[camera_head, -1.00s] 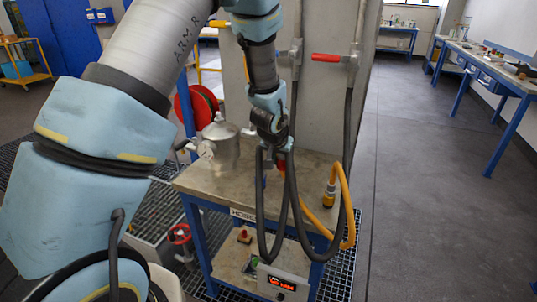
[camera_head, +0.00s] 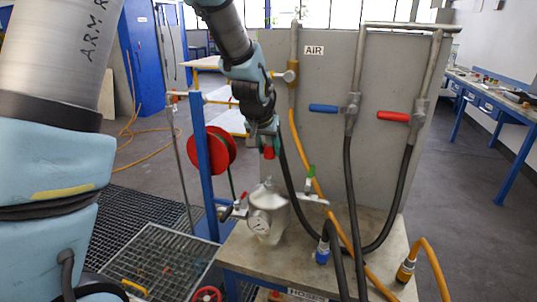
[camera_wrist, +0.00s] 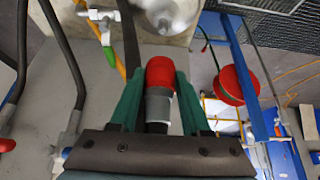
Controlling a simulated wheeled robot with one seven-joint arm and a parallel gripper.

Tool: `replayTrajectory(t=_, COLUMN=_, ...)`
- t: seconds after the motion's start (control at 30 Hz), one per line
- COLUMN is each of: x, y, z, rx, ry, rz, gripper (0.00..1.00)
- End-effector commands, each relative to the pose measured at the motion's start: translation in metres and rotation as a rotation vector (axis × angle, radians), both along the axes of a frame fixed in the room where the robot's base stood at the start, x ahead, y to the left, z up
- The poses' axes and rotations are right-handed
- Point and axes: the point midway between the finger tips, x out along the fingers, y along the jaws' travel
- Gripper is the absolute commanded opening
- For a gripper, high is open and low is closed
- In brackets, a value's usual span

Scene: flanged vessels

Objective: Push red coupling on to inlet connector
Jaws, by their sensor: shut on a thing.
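The red coupling (camera_head: 268,153) is in my gripper (camera_head: 266,140), just above the metal vessel (camera_head: 266,222). In the wrist view, the green fingers of my gripper (camera_wrist: 159,100) are shut on its grey collar, and the red end (camera_wrist: 160,72) points towards the vessel (camera_wrist: 170,12). A dark hose trails from the coupling. The vessel has a round gauge on its front and a small fitting (camera_head: 268,184) on top, below the coupling and apart from it. I cannot tell for sure which fitting is the inlet connector. A green-handled valve (camera_head: 311,178) is at the vessel's right.
Hoses hang before the grey panel (camera_head: 385,160). A red reel (camera_head: 214,150) and blue post (camera_head: 208,180) are close on the left.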

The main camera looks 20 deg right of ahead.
Motion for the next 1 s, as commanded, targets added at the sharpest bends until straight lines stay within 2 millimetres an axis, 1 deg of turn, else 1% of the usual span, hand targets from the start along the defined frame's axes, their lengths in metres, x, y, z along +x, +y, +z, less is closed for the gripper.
replayTrajectory(t=0.47, x=0.0, y=0.0, z=-0.002, rx=-0.001, ry=-0.001, rz=0.0, gripper=0.0)
replayTrajectory(t=0.67, x=0.0, y=0.0, z=-0.017, rx=-0.001, ry=-0.001, rz=0.0, gripper=0.0)
replayTrajectory(t=0.9, x=0.0, y=0.0, z=-0.042, rx=-0.001, ry=-0.001, rz=0.0, gripper=0.0)
replayTrajectory(t=1.0, x=0.0, y=0.0, z=-0.049, rx=-0.001, ry=-0.001, rz=0.0, gripper=0.0)
